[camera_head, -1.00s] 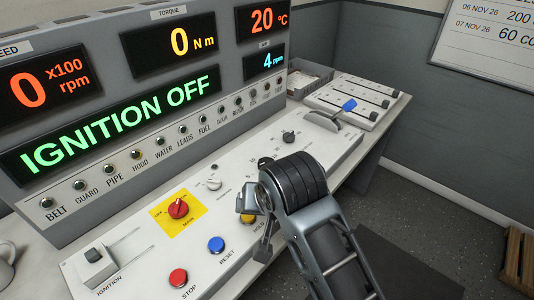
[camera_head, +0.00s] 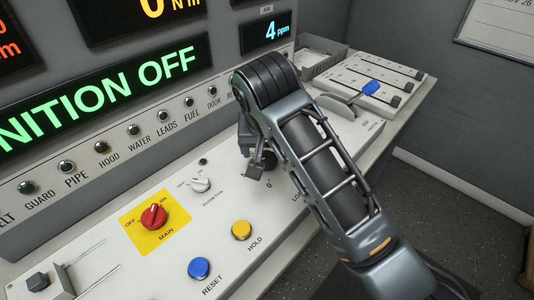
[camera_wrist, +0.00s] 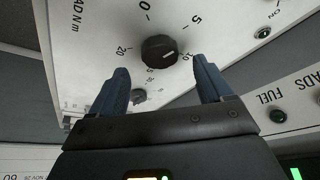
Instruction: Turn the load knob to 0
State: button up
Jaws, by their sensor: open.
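The load knob (camera_wrist: 158,50) is round and black, on a white panel with a printed number scale around it, in the wrist view. A light pointer mark shows on its right side; the exact value it points to is hard to read. The printed 0 is above the knob in that view. My gripper (camera_wrist: 160,68) is open, with one blue finger on each side of the knob in the picture. I see no contact, and the depth gap is unclear.
The red main switch (camera_head: 153,215), small white knob (camera_head: 200,184), yellow hold button (camera_head: 241,230) and blue reset button (camera_head: 199,268) are left of my arm. A blue-handled lever (camera_head: 371,88) and sliders stand at the far right. A smaller dark knob (camera_wrist: 138,97) is near the left finger.

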aim_at(267, 159)
jog(key=shift+x, duration=2)
jog(key=shift+c, duration=0.3)
jog(key=c, duration=1)
jog(key=shift+o, duration=0.2)
